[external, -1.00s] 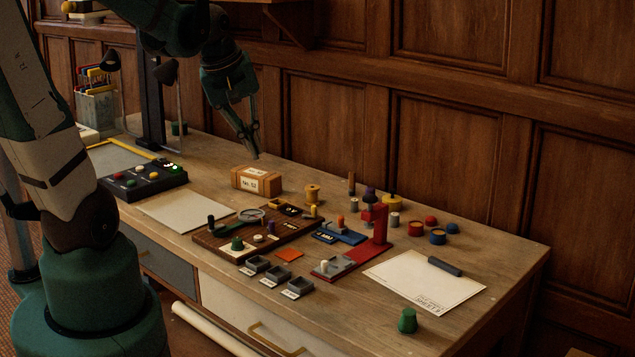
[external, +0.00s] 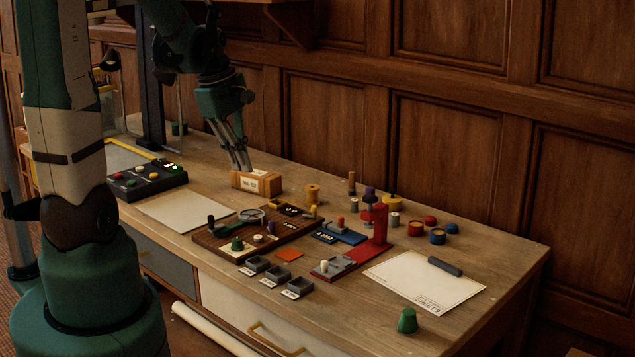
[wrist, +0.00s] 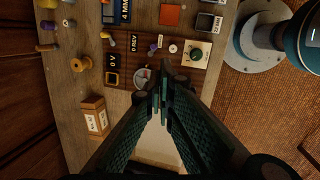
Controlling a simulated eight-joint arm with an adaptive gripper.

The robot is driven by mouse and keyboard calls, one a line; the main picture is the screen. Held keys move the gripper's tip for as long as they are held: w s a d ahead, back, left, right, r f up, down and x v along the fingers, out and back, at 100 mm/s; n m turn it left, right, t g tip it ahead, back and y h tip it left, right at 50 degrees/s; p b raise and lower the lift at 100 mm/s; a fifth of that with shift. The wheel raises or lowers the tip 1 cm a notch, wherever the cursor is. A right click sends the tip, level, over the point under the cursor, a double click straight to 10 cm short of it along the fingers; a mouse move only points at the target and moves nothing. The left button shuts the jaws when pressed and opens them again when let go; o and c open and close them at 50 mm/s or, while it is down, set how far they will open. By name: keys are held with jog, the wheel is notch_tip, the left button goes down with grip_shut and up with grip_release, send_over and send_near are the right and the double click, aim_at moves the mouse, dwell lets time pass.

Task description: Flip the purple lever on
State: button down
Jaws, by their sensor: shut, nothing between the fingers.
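The purple lever (external: 271,227) is small and stands on the dark wooden board (external: 213,249) near a white button (external: 257,238) and a green knob (external: 237,243). In the wrist view the purple lever (wrist: 153,48) lies ahead of the fingertips, on the board near the white button (wrist: 173,48). It is too small to tell its on or off position. My gripper (external: 243,166) is shut and empty, over the tan box area, up and left of the board in the external view. Its closed fingers also show in the wrist view (wrist: 161,84).
The tan box (external: 257,182) stands behind the board. A red stand (external: 380,224) and blue block (external: 347,236) are to the right. A blank sheet (external: 185,212) lies left.

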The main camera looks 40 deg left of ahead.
aim_at(271, 226)
jog(key=a+f+n+h, duration=0.1)
jog(key=a+f+n, duration=0.4)
jog(key=a+f, duration=0.1)
jog(key=shift+n+g, duration=0.3)
jog(key=shift+g, duration=0.1)
jog(key=shift+f, duration=0.15)
jog(key=shift+b+x, duration=0.6)
jog(key=shift+x, duration=4.3)
jog(key=shift+w+d, duration=0.55)
jog(key=shift+d, duration=0.35)
jog(key=shift+w+d, duration=0.55)
jog(key=shift+d, duration=0.3)
